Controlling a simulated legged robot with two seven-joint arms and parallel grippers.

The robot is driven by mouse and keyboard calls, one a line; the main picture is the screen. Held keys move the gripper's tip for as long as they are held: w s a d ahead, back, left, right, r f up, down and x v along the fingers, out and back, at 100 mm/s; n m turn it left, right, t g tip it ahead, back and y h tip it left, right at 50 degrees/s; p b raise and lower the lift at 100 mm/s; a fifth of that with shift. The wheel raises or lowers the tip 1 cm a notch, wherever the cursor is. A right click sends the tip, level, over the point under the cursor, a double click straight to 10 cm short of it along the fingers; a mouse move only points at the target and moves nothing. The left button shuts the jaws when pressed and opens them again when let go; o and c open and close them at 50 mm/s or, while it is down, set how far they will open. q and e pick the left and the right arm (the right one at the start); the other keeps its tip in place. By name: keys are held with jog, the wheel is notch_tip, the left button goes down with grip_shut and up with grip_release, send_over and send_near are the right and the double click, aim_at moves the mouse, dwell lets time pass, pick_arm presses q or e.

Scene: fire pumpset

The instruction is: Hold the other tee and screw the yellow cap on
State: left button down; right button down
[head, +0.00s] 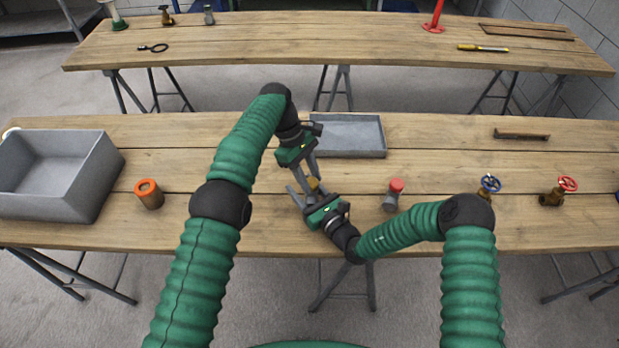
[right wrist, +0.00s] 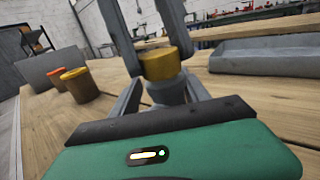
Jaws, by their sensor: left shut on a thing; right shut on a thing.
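The yellow cap (right wrist: 160,64) sits on top of a grey tee (right wrist: 172,93) in the right wrist view. The cap also shows small in the head view (head: 313,184). My left gripper (head: 314,178) comes down from above and its fingers are shut on the yellow cap. My right gripper (head: 300,194) comes in low from the right and is shut on the grey tee below the cap. The tee is mostly hidden by the fingers in the head view. I cannot tell how far the cap is threaded on. Another tee (head: 391,199) with a red cap (head: 396,185) stands to the right.
A shallow grey tray (head: 372,154) lies just behind the grippers. A blue-wheel valve (head: 488,187) and a red-wheel valve (head: 556,193) stand right. The table's front middle is clear.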

pick_arm(q)
jog(key=shift+w, duration=0.1)
pick_arm(e)
jog(key=shift+s+a+f, duration=0.1)
jog(key=shift+s+f, duration=0.05)
pick_arm(q)
jog(key=c, duration=1)
grip_release()
jog(key=shift+o, duration=0.2)
jog(key=shift+r, duration=2.35)
jog(key=shift+c, duration=0.5)
